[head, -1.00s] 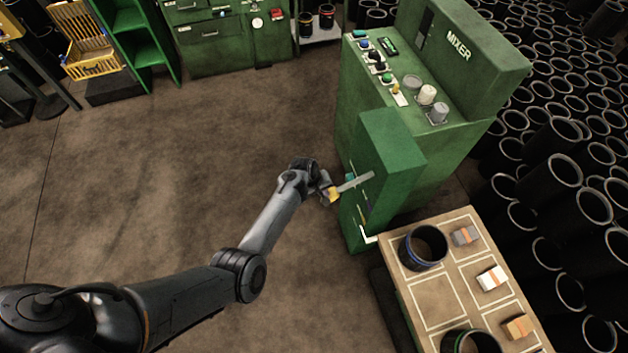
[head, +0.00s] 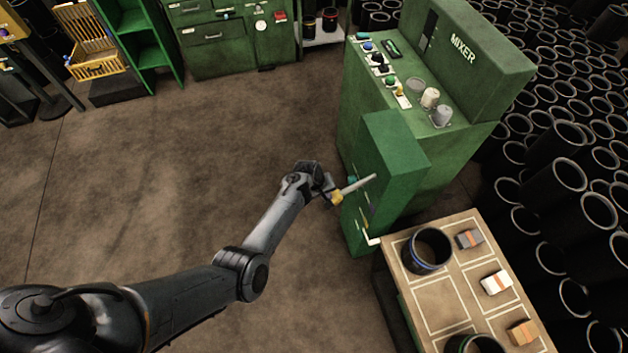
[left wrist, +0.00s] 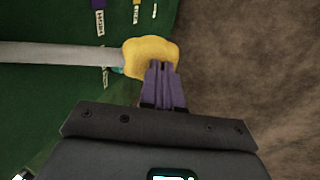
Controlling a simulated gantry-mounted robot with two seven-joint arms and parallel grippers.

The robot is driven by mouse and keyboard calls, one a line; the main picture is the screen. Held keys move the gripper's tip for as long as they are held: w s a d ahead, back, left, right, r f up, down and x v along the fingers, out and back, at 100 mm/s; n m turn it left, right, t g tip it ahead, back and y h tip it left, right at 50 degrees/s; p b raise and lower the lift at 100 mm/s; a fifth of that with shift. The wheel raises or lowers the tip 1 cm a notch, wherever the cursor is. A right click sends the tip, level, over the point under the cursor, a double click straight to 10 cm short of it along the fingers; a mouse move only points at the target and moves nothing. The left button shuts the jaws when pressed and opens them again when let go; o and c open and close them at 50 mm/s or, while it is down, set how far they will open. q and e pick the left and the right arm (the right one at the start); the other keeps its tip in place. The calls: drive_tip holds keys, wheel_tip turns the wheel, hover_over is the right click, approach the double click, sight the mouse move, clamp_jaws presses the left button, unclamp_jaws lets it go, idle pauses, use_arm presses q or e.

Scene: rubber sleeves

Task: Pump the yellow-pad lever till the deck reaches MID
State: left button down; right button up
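The lever (head: 358,185) is a pale grey bar on the side of the green mixer (head: 385,160), with a yellow pad (head: 336,197) at its outer end. In the left wrist view the bar (left wrist: 60,53) comes in from the left and ends in the rounded yellow pad (left wrist: 150,54). My left gripper (head: 329,191) is at the pad. In the wrist view its purple fingers (left wrist: 162,72) are together, with their tips overlapping the pad's lower edge. I cannot tell whether they press on it. I cannot make out the deck or its level. My right gripper is not in view.
Small tags (left wrist: 100,22) with unreadable text are on the green panel behind the lever. A table (head: 440,300) with black sleeves and small blocks stands close to the right. Stacked black tubes (head: 560,160) fill the far right. The floor (head: 160,170) on the left is clear.

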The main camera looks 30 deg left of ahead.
use_arm(q)
drive_tip(key=s+a+f+p+v, duration=0.1)
drive_tip(key=p+v, duration=0.5)
drive_tip(key=v, duration=0.7)
drive_tip(key=shift+s+a+r, duration=0.3)
drive_tip(key=shift+s+r, duration=0.1)
drive_tip(key=shift+s, duration=0.15)
idle(0.4)
